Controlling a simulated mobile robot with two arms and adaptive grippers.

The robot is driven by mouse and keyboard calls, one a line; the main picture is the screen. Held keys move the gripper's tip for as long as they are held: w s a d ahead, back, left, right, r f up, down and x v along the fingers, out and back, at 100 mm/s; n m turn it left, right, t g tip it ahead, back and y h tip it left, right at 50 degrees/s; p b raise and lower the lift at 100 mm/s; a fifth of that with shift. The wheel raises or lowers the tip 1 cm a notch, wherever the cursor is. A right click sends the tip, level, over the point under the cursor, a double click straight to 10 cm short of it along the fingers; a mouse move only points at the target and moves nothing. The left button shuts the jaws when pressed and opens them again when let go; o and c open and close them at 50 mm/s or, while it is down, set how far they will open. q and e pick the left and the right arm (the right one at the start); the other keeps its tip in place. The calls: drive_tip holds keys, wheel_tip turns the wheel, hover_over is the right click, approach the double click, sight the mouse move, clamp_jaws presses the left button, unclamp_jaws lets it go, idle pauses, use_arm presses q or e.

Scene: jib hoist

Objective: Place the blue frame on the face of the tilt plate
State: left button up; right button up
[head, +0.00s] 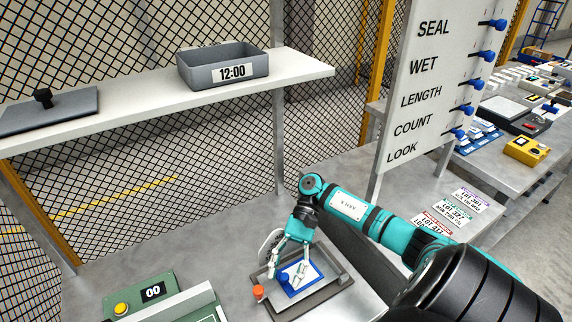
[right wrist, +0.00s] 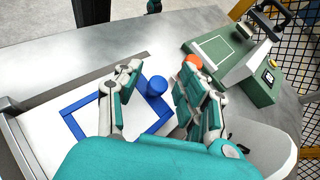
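The blue frame (right wrist: 72,123) is a thin square outline with a round blue knob (right wrist: 157,88) at one side. It shows in the head view (head: 312,276) over a white face in a grey tray-like base, seemingly the tilt plate (right wrist: 35,128). I cannot tell whether it lies flat against that face. My right gripper (right wrist: 160,88) is open above it, fingers on either side of the knob with visible gaps. In the head view the right gripper (head: 291,265) partly hides the frame. An orange knob (head: 258,292) stands at the base's left corner. My left gripper is out of view.
A green device (head: 145,295) with a "00" display stands at the lower left. A shelf (head: 300,70) holds a grey bin (head: 222,70). A white board (head: 425,100) with blue pegs and several lot cards (head: 470,198) are to the right. Bench behind the gripper is clear.

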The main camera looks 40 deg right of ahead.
drive_tip(key=shift+r, duration=0.15)
drive_tip(key=shift+w+d, duration=0.1)
drive_tip(key=shift+d, duration=0.1)
drive_tip(key=b+v, duration=0.3)
drive_tip(key=v, duration=0.3)
drive_tip(key=shift+w+d, duration=0.1)
drive_tip(key=shift+d, duration=0.1)
drive_tip(key=shift+d+r, duration=0.25)
drive_tip(key=shift+r, duration=0.1)
